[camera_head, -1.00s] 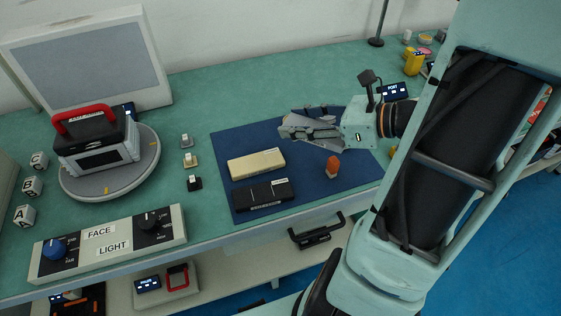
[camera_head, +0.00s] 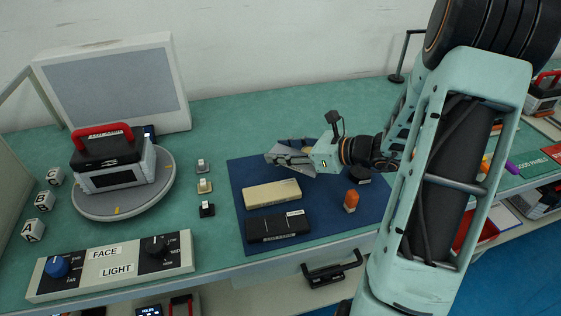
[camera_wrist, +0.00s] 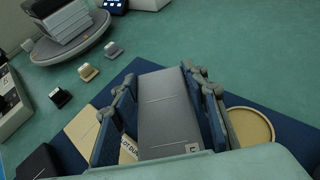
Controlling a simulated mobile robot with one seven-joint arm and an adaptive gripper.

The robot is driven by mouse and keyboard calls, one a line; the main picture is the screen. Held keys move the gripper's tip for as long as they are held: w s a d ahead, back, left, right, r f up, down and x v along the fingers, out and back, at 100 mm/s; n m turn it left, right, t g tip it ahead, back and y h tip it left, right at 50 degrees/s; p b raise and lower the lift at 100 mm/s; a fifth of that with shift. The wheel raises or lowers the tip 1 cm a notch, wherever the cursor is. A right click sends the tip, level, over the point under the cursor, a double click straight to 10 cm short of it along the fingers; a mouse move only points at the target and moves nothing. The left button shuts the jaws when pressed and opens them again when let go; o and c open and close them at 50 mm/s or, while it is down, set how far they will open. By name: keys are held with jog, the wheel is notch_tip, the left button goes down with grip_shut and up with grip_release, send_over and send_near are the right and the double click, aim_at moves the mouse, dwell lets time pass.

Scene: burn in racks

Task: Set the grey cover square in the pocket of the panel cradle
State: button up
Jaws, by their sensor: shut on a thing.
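My gripper (camera_head: 288,157) is over the back left part of the blue mat. It is shut on the grey cover (camera_wrist: 168,105), a flat grey plate gripped by its two side edges between the blue fingers in the wrist view. The cover carries a small square mark near its close end. In the head view it is mostly hidden by the fingers. I cannot make out the panel cradle or its pocket in either view.
On the blue mat (camera_head: 350,221) lie a cream block (camera_head: 272,194) and a black block (camera_head: 278,226), with an orange-topped piece (camera_head: 351,201) to their right. A round tan dish (camera_wrist: 250,127) is close beside the fingers. A red-handled unit (camera_head: 108,160) stands on a turntable at left.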

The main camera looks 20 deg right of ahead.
aim_at(281, 167)
jog(key=shift+w+a+f+b, duration=0.1)
jog(key=shift+w+f+b, duration=0.15)
jog(key=shift+f, duration=0.7)
jog(key=shift+w+a+f+b, duration=0.1)
jog(key=shift+f+b, duration=0.1)
jog(key=shift+f, duration=0.75)
jog(key=shift+f, duration=0.1)
jog(key=shift+d+f, duration=0.1)
jog(key=shift+f, duration=0.05)
jog(key=o, duration=1.3)
jog(key=shift+c, duration=0.2)
